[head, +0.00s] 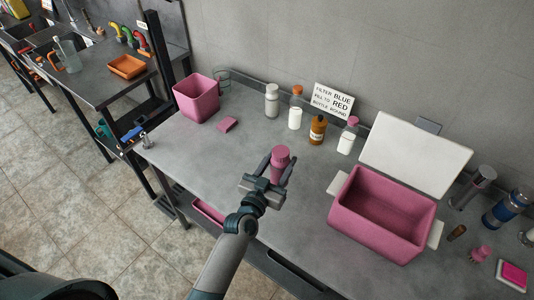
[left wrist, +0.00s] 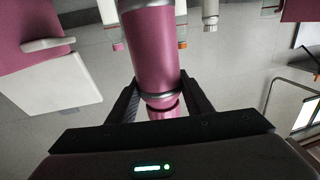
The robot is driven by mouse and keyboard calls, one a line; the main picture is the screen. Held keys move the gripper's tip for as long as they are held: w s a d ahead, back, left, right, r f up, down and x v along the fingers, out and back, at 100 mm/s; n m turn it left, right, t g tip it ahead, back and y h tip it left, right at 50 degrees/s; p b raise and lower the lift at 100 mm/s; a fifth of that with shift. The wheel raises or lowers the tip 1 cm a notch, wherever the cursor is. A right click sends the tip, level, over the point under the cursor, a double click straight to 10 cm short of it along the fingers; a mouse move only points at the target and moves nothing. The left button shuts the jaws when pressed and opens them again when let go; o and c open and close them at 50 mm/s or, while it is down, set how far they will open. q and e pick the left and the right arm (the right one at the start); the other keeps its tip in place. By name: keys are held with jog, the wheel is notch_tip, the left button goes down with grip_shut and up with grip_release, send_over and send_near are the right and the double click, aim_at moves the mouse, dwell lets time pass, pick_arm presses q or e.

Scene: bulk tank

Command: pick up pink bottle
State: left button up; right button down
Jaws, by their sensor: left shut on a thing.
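The pink bottle (head: 280,162) is a pink cylinder with a grey band, held upright or nearly so over the grey table in the head view. My left gripper (head: 268,176) is shut on it, with one finger on each side. In the left wrist view the pink bottle (left wrist: 153,55) fills the middle between the two dark fingers of the left gripper (left wrist: 158,97). Whether its base touches the table cannot be told. My right gripper is not in view.
A pink open cooler (head: 372,220) with a white lid (head: 415,155) stands to the right. White bottles (head: 295,118) and a brown bottle (head: 317,130) stand behind. The table (head: 190,160) front left is clear.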

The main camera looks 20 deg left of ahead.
pick_arm(q)
jog(key=d+r, duration=0.1)
jog(key=d+r+p, duration=0.1)
jog(key=d, duration=0.1)
jog(key=s+d+p, duration=0.1)
jog(key=shift+d+r, duration=0.25)
jog(key=shift+r, duration=0.15)
